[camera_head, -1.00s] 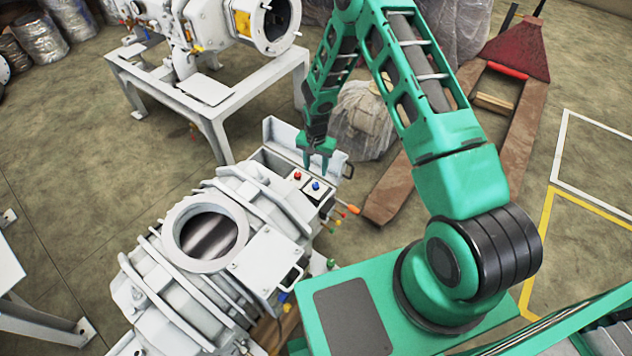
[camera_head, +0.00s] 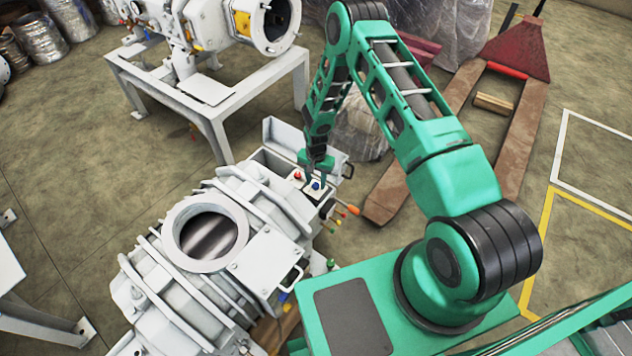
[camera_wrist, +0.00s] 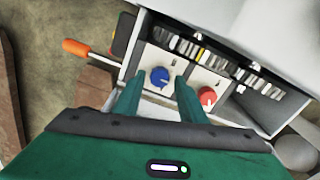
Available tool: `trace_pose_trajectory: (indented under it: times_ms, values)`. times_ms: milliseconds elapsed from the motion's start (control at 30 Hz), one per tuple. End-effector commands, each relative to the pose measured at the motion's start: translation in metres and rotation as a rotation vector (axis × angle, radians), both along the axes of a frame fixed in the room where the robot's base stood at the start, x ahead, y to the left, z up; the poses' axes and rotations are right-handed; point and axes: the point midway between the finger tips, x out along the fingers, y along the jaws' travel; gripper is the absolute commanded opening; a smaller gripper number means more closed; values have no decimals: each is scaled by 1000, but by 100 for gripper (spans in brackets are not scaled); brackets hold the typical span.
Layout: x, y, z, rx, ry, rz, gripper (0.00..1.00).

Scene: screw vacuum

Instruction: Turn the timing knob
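A blue knob (camera_head: 316,186) and a red knob (camera_head: 297,175) sit on a light panel of the control box on the white machine. Neither carries a label I can read, so I cannot tell which is the timing knob. My green gripper (camera_head: 316,178) points down just above the blue knob. In the wrist view, the blue knob (camera_wrist: 160,76) shows between the two open fingertips of my gripper (camera_wrist: 157,84). The red knob (camera_wrist: 207,97) is to the right of the right finger. I cannot tell whether the fingers touch the blue knob.
The control box's open lid (camera_head: 285,135) stands behind the knobs. An orange-handled lever (camera_wrist: 76,47) sticks out of the box's side. Wiring and terminals (camera_wrist: 190,45) lie exposed behind the panel. The machine's round port (camera_head: 207,235) and a handled plate (camera_head: 265,262) are nearby.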

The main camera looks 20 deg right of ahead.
Motion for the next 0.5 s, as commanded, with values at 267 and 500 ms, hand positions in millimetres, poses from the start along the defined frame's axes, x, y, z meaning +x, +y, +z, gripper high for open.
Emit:
trace_pose_trajectory:
  times_ms: [267, 500]
  values:
    - [0, 0, 0, 1, -1, 1, 2]
    - [1, 1, 0, 2, -1, 54, 2]
